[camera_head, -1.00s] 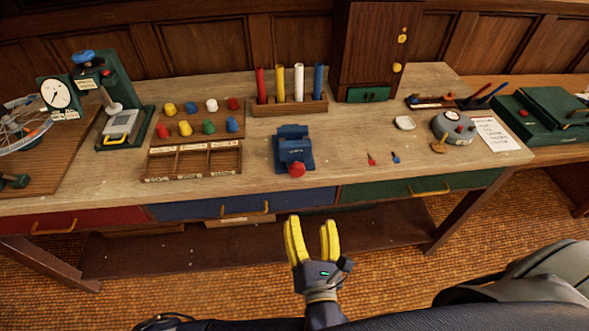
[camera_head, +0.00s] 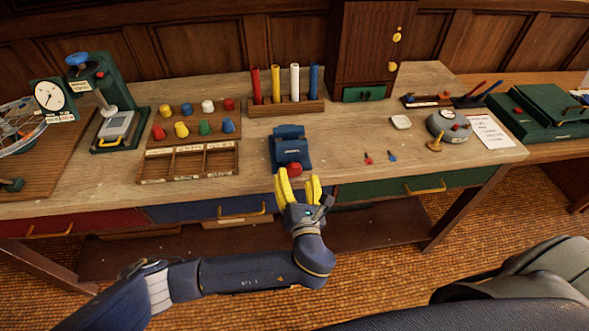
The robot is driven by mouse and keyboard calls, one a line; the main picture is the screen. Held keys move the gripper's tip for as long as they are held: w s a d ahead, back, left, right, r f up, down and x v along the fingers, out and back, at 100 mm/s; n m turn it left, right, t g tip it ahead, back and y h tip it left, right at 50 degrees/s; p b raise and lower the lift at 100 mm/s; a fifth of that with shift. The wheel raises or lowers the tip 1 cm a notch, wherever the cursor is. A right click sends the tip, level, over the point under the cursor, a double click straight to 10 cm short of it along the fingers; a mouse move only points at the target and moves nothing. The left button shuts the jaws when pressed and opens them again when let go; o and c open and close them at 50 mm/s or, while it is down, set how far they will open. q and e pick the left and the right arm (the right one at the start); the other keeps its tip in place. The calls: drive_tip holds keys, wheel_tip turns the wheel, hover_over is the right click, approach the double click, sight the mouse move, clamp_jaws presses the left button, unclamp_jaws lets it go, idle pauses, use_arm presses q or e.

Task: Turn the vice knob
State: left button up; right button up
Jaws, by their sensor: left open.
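The blue vice (camera_head: 291,144) stands near the front edge of the wooden bench, at the middle of the view. Its red knob (camera_head: 294,169) faces the front edge. My left gripper (camera_head: 298,180), with yellow fingers, is open just in front of and below the knob in the picture. The fingertips come close to the knob, one on each side of its lower part; I cannot tell whether they touch it. My right gripper is not in view.
A sorting tray (camera_head: 188,163) and coloured pegs stand left of the vice. A rack (camera_head: 287,107) with coloured tubes stands behind it. Two small pieces, red and blue, lie to the right. Drawer handles (camera_head: 242,211) project below the bench edge.

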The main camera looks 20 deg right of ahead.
sight(295, 173)
use_arm(q)
drive_tip(key=shift+w+d, duration=0.15)
drive_tip(key=shift+w, duration=0.75)
drive_tip(key=shift+w+d, duration=0.15)
drive_tip(key=shift+w, duration=0.7)
drive_tip(key=c, duration=1.3)
drive_tip(key=shift+o, duration=0.2)
